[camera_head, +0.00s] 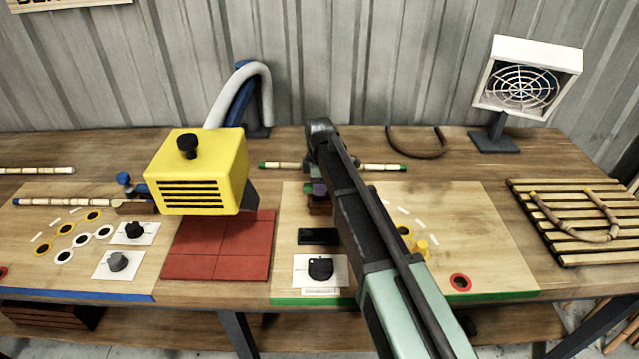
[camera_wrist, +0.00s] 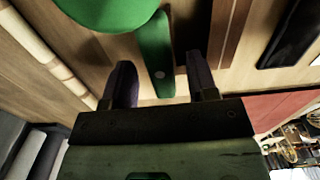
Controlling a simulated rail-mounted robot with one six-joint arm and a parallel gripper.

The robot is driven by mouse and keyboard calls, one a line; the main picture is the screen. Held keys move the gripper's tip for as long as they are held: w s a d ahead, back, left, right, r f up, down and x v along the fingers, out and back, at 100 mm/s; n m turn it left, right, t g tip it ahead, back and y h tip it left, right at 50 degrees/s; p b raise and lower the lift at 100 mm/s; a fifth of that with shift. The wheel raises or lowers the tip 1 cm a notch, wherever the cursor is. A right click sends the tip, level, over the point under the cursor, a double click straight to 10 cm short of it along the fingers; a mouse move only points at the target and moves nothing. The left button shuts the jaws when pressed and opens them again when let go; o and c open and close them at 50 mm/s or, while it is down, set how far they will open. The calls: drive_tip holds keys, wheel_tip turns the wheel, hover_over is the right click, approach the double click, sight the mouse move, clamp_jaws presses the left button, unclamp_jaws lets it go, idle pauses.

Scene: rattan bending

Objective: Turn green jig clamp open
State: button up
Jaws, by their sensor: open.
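The green jig clamp shows in the wrist view as a round green knob (camera_wrist: 108,10) with a flat green lever (camera_wrist: 157,50). My gripper (camera_wrist: 160,68) is open, with one dark finger on each side of the lever. I cannot tell whether either finger touches it. In the head view my gripper (camera_head: 318,190) is over the green-edged board (camera_head: 480,225), and my arm hides most of the clamp there. A rattan pole with green ends (camera_head: 385,167) lies across the back of that board, passing behind my arm. It also shows in the wrist view (camera_wrist: 45,55).
A yellow slotted box (camera_head: 197,170) stands over red tiles (camera_head: 217,258) to the left. A black knob on a white card (camera_head: 320,270) and a dark block (camera_head: 318,237) lie near the gripper. A slatted rack (camera_head: 560,230) and a fan (camera_head: 522,95) stand right.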

wheel_tip(320, 180, up, 10)
drive_tip(key=p, duration=0.9)
drive_tip(key=shift+r, duration=0.1)
